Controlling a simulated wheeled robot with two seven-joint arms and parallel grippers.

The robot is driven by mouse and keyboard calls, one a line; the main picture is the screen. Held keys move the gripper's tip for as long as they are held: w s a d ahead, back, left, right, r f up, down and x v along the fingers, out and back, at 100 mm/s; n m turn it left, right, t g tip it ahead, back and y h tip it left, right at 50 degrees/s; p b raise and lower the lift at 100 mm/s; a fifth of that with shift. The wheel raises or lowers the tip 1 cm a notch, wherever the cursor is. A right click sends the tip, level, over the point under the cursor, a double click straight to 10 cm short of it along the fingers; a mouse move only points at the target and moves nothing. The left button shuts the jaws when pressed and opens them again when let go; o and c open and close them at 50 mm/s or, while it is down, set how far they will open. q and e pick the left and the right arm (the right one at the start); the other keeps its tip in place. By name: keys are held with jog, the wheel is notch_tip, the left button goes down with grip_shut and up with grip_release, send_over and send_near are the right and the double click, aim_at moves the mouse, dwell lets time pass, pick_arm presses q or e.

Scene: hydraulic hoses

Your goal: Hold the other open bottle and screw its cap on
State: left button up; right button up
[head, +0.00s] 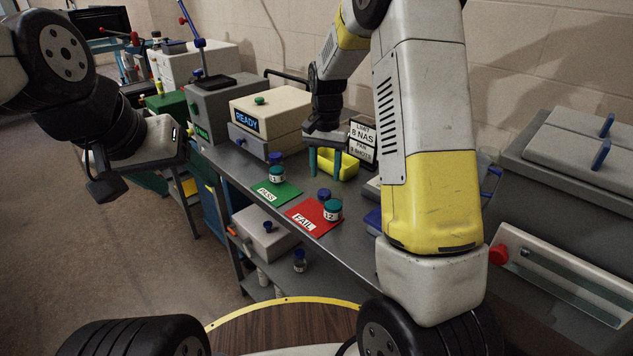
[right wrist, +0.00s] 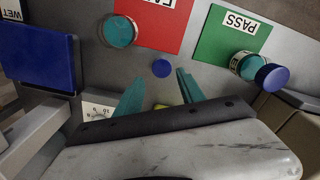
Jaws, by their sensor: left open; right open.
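A bottle with a teal top and white label (head: 333,210) stands on the red FAIL mat (head: 304,222); the right wrist view shows its top (right wrist: 118,31). A small blue cap (head: 324,194) sits behind it, and shows off the mat in the right wrist view (right wrist: 161,68). My right gripper (head: 325,163) is open and empty above the bench behind the mats. My left gripper (head: 101,180) is open and empty, left of the bench.
A yellow tray (head: 347,168) lies beyond my right gripper. A READY machine (head: 268,112) and a limit sign (head: 362,138) stand at the back. The lower shelf holds a white box (head: 262,235) and a blue-capped bottle (head: 300,262). The floor at left is clear.

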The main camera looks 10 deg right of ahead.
aim_at(324, 192)
jog(key=shift+f, duration=0.65)
jog(key=shift+w+a+f, duration=0.1)
jog(key=shift+f, duration=2.55)
grip_shut()
